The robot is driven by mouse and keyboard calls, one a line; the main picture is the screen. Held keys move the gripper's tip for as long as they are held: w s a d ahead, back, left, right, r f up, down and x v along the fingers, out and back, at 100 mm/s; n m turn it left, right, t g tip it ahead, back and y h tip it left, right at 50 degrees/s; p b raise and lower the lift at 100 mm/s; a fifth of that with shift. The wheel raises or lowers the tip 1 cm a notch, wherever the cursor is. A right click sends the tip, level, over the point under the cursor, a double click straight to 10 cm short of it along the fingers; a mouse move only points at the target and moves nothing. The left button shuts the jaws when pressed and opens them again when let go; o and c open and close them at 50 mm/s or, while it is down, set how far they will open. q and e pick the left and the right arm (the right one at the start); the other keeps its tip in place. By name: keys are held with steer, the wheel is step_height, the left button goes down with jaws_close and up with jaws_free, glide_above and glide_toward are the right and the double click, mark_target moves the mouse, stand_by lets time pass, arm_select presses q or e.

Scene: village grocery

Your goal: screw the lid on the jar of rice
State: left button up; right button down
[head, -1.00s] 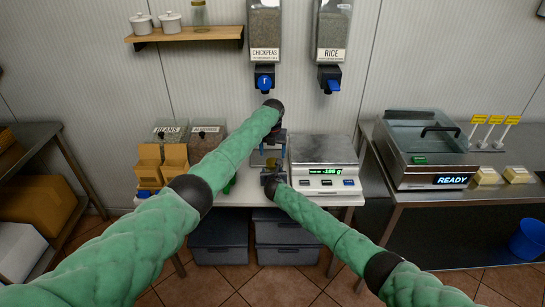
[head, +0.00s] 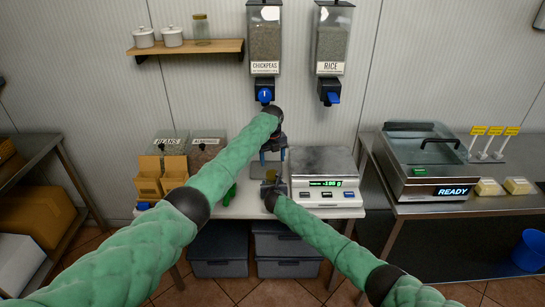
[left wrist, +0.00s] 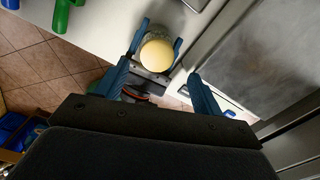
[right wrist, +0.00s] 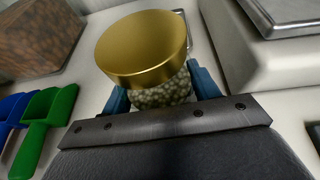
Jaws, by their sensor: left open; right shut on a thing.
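The jar (right wrist: 165,94) of small pale round grains is held upright in the right wrist view. Its wide gold lid (right wrist: 143,48) sits on the mouth; how tightly it is screwed cannot be told. My right gripper (right wrist: 158,84) is shut on the jar's glass, one finger on each side, below the lid. In the left wrist view the lid's round top (left wrist: 157,52) shows from above. My left gripper (left wrist: 159,69) is open and empty, its fingers apart and short of the lid. In the head view my left gripper (head: 272,154) is above the jar, which is mostly hidden.
A scale (head: 325,175) stands right of the jar on the white counter. Green (right wrist: 48,125) and blue scoops lie left. Chickpea (head: 265,40) and rice (head: 331,45) dispensers hang above. Bins of beans (head: 165,145) and cardboard boxes (head: 150,177) stand left. A sealing machine (head: 425,170) stands on the right table.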

arm_select(q)
steer(key=n, duration=0.4)
steer(key=shift+r, duration=0.2)
steer(key=n, duration=0.4)
steer(key=shift+r, duration=0.15)
steer(key=n, duration=0.5)
steer(key=shift+r+n, duration=0.2)
steer(key=shift+n, duration=0.2)
steer(key=n, duration=0.9)
steer(key=shift+s+r+n, duration=0.1)
steer(key=shift+r+n, duration=0.05)
steer(key=shift+n, duration=0.15)
steer(key=n, duration=0.8)
steer(key=shift+s, duration=0.1)
steer(key=n, duration=0.5)
